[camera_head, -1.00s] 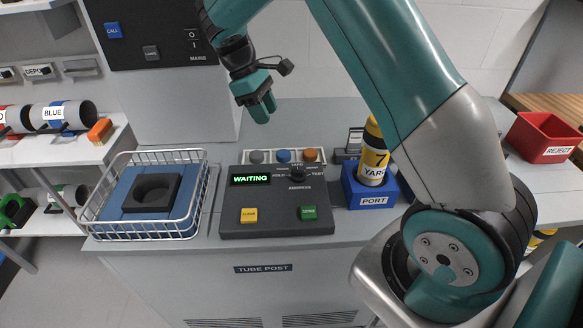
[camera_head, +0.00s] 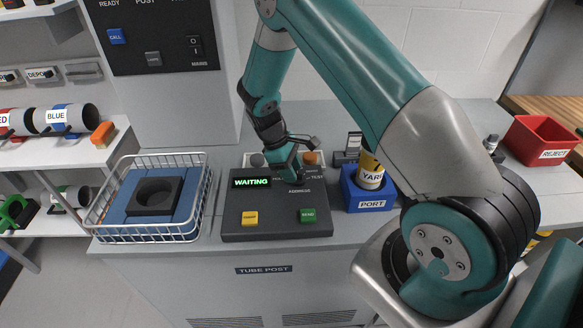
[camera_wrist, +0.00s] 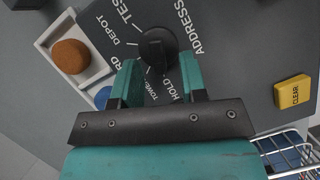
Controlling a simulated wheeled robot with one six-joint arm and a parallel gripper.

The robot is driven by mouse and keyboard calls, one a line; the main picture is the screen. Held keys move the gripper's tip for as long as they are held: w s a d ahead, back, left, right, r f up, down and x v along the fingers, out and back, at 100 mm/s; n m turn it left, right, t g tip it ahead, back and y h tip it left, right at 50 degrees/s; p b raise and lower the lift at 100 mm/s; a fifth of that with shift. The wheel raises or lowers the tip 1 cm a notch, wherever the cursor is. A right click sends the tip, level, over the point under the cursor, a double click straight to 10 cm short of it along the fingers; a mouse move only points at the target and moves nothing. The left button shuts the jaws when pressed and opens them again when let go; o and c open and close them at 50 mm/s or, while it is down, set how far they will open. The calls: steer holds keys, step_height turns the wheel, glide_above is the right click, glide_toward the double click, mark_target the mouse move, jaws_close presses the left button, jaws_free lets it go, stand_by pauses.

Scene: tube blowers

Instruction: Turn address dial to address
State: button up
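The black address dial (camera_wrist: 157,48) shows in the wrist view on the dark console (camera_head: 275,225), among the labels TEST, DEPOT, TOWER and HOLD and one ending in RD. In the wrist view my gripper (camera_wrist: 160,73) is open, with one teal finger on each side of the dial's near part. I cannot tell whether the fingers touch it or where its pointer sits. In the head view my gripper (camera_head: 295,176) points down over the console's upper right and hides the dial. The console's green display (camera_head: 251,182) reads WAITING.
The console has a yellow CLEAR button (camera_head: 250,218) and a green button (camera_head: 308,215). A wire basket (camera_head: 205,215) stands left. A blue PORT holder (camera_head: 372,203) with a yellow-banded YARD carrier (camera_head: 370,178) stands right. A white tray (camera_wrist: 93,82) with colored round pieces lies behind the console.

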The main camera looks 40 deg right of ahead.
steer(key=shift+f, duration=0.1)
jaws_close()
